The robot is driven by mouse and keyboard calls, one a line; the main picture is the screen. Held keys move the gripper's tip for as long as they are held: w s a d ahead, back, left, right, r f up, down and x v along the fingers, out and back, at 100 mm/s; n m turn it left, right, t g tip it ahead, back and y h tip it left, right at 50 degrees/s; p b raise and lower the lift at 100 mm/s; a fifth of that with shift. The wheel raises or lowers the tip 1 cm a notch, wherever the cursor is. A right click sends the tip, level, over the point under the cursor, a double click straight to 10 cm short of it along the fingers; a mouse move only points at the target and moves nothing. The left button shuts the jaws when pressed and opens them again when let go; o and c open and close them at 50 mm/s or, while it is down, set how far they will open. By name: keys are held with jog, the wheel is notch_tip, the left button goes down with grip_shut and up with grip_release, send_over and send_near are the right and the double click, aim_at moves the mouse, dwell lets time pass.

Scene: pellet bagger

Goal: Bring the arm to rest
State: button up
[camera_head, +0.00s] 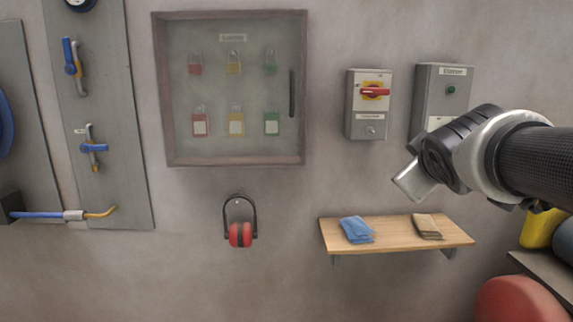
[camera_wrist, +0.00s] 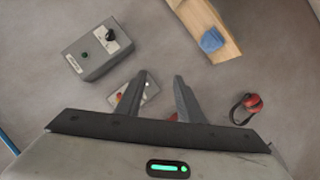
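My arm reaches in from the right in the head view. My gripper (camera_head: 408,182) hangs in the air in front of the wall, below the grey control box and above the shelf's right half. In the wrist view, my gripper (camera_wrist: 161,75) shows two dark fingers standing apart, with bare wall visible between their tips. It is open and holds nothing that I can see.
Near my gripper are the isolator with a red handle (camera_head: 375,92), the grey control box (camera_head: 450,90) and a wooden shelf (camera_head: 390,236) with a blue cloth (camera_head: 357,230). A lockout cabinet (camera_head: 232,150) and red ear defenders (camera_head: 240,235) hang to the left.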

jog(key=s+a+f+m+g+y, duration=0.2)
jog(key=s+a+f+m+g, duration=0.15)
jog(key=s+a+f, duration=0.45)
jog(key=s+a+f+m+g+y, duration=0.2)
jog(key=s+a+f+m+g, duration=0.15)
jog(key=s+f, duration=0.85)
notch_tip(320, 180, up, 24)
jog(key=p, duration=2.2)
jog(key=shift+s+d+p, duration=0.25)
jog(key=shift+s+p, duration=0.1)
jog(key=shift+r, duration=0.1)
